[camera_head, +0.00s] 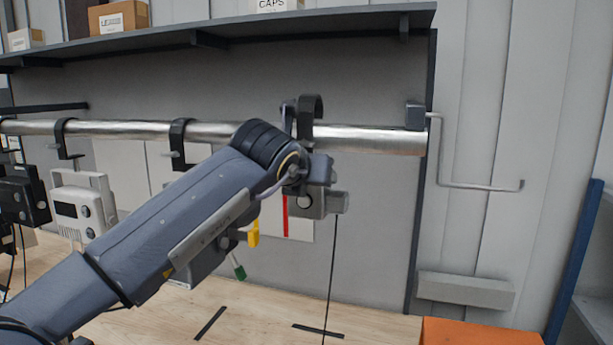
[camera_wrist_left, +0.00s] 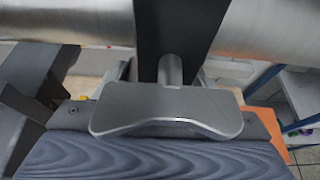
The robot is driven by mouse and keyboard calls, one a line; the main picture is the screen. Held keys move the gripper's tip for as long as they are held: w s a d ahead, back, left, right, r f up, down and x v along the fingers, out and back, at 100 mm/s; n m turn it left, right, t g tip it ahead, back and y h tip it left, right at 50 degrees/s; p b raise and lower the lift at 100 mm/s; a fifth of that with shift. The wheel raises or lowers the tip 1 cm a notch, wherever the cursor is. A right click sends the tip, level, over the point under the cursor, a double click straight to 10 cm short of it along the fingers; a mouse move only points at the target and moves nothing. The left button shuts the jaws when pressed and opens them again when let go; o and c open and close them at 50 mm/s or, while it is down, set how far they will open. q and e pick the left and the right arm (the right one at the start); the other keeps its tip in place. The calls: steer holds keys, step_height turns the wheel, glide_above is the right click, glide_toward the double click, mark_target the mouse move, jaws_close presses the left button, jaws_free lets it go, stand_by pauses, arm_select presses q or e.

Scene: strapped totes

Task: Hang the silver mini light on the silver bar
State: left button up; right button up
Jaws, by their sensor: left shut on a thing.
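The silver bar (camera_head: 375,139) runs level across the head view and fills the top of the left wrist view (camera_wrist_left: 265,30). The silver mini light (camera_head: 336,203) is below the bar near its right end, partly hidden by my left arm, with a cable dropping from it. A dark hook (camera_head: 312,106) above it curves over the top of the bar. In the left wrist view a dark upright hook part (camera_wrist_left: 180,30) stands before the bar, with a grey handle (camera_wrist_left: 165,110) below it. My left gripper (camera_head: 319,170) is shut on the light; its fingers are mostly hidden. My right gripper is not in view.
Other dark hooks (camera_head: 178,143) hang on the bar to the left, with a white light (camera_head: 82,208) and a black light (camera_head: 22,197). A bracket (camera_head: 415,115) stands at the bar's right end. A shelf (camera_head: 230,33) is above, a wooden table (camera_head: 260,315) below.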

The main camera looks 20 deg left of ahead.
mark_target(310, 194)
arm_select(q)
steer(key=shift+w, duration=0.2)
steer(key=shift+f+b, duration=1.3)
steer(key=shift+f, duration=0.5)
